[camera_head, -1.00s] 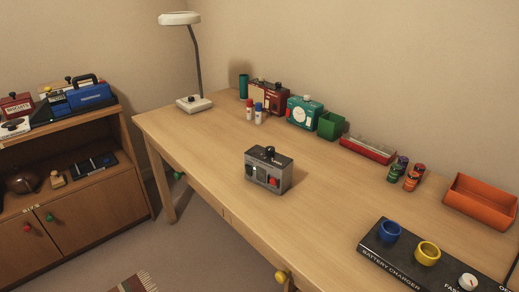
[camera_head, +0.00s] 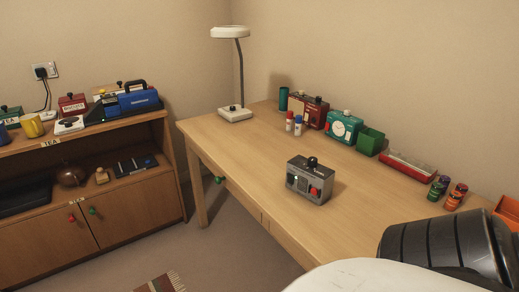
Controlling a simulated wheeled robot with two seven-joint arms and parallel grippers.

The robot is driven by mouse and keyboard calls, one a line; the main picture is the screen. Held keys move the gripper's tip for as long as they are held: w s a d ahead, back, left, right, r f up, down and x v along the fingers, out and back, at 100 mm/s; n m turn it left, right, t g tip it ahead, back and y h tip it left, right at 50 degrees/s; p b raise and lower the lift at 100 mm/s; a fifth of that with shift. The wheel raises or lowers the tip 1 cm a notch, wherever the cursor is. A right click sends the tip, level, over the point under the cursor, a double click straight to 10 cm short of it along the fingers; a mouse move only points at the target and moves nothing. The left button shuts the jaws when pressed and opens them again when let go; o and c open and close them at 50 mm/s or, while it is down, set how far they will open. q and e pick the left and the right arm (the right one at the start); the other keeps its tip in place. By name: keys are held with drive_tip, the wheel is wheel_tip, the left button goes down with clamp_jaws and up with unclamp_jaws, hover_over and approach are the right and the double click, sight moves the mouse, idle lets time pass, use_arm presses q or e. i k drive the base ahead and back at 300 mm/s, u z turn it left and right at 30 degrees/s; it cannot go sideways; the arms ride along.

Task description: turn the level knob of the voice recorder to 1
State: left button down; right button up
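A grey box-shaped device (camera_head: 308,184), which looks like the voice recorder, stands upright on the desk (camera_head: 262,160). It has a black knob (camera_head: 312,162) on top, a red knob or button (camera_head: 315,191) on the front right and a small green light at the front left. Any scale marks are too small to read, so I cannot tell the knob's setting. Neither of my grippers is in view. A black ribbed arm link and a white curved part of mine fill the lower right and hide that part of the desk.
A lamp (camera_head: 236,114), small bottles (camera_head: 298,125), a red device (camera_head: 313,112), a teal timer (camera_head: 344,129), a green bin (camera_head: 370,142) and a red tray (camera_head: 406,165) line the desk's back. A shelf cabinet (camera_head: 127,207) stands left. Desk around the grey device is clear.

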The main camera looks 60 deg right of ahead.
sight(312, 161)
drive_tip(key=u, duration=0.1)
drive_tip(key=i, duration=1.15)
drive_tip(key=z, duration=1.7)
